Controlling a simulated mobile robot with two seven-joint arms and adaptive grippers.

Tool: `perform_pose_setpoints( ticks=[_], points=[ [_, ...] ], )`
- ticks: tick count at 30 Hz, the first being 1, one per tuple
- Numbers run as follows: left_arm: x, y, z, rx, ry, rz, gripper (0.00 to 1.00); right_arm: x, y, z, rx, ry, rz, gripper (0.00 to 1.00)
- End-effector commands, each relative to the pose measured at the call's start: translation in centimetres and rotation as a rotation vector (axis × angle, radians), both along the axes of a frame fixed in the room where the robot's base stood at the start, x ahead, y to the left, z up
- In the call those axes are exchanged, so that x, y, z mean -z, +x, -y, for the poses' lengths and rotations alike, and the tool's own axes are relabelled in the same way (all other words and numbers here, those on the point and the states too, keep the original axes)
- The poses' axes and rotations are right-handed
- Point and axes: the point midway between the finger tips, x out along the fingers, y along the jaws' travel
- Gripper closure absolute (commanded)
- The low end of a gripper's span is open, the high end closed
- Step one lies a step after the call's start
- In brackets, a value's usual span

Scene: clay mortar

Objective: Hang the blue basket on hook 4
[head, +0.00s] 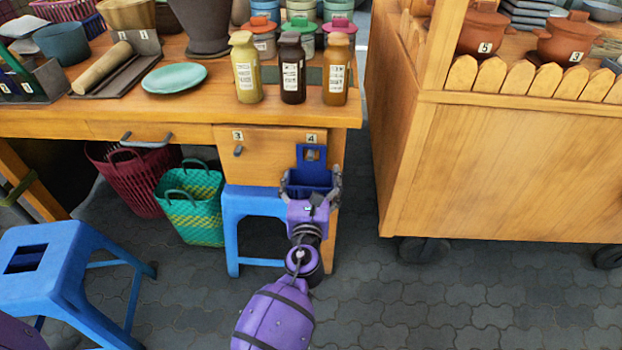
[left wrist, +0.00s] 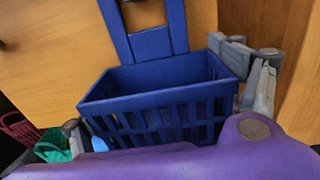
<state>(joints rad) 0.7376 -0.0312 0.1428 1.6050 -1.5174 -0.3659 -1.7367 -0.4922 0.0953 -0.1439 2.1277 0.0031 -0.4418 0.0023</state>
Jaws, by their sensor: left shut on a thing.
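The blue basket (head: 308,178) is upright against the wooden drawer front of the table, with its tall slotted back plate under the number 4 label (head: 311,138). My left gripper (head: 311,184) is shut on the basket, one finger at each side. In the left wrist view the basket (left wrist: 160,115) fills the middle, between the gripper's fingers (left wrist: 160,98). A small grey piece, likely hook 4 (head: 311,155), shows in the back plate's opening. I cannot tell whether the plate bears on it. Hook 3 (head: 238,151) is bare to the left. My right gripper is out of view.
A blue stool (head: 245,205) stands just left of and below the basket. A green basket (head: 190,205) and a dark red basket (head: 130,180) are farther left. Several bottles (head: 292,80) stand on the table edge above. A wooden cart (head: 490,170) is to the right.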

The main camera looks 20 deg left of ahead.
Motion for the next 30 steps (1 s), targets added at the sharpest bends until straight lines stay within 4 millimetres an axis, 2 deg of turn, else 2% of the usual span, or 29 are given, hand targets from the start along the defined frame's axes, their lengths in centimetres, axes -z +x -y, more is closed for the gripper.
perform_pose_setpoints(
  ticks=[6,7,10,23,26,30],
  points=[
    [0.0,0.1,0.0,0.001,-0.002,0.001,0.72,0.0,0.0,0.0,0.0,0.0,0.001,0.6],
    [0.0,0.1,0.0,0.001,-0.002,0.001,0.13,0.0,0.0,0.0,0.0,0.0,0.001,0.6],
    [0.0,0.1,0.0,0.001,-0.002,0.001,0.0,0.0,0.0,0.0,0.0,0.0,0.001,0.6],
    [0.1,-0.3,0.1,0.0,-0.002,-0.002,0.0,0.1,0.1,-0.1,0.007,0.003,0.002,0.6],
    [0.2,-1.3,0.4,0.0,-0.002,-0.003,0.0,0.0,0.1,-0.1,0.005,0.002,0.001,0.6],
    [0.2,-3.9,1.1,-0.001,-0.001,-0.003,0.0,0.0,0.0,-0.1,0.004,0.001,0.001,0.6]
  ],
)
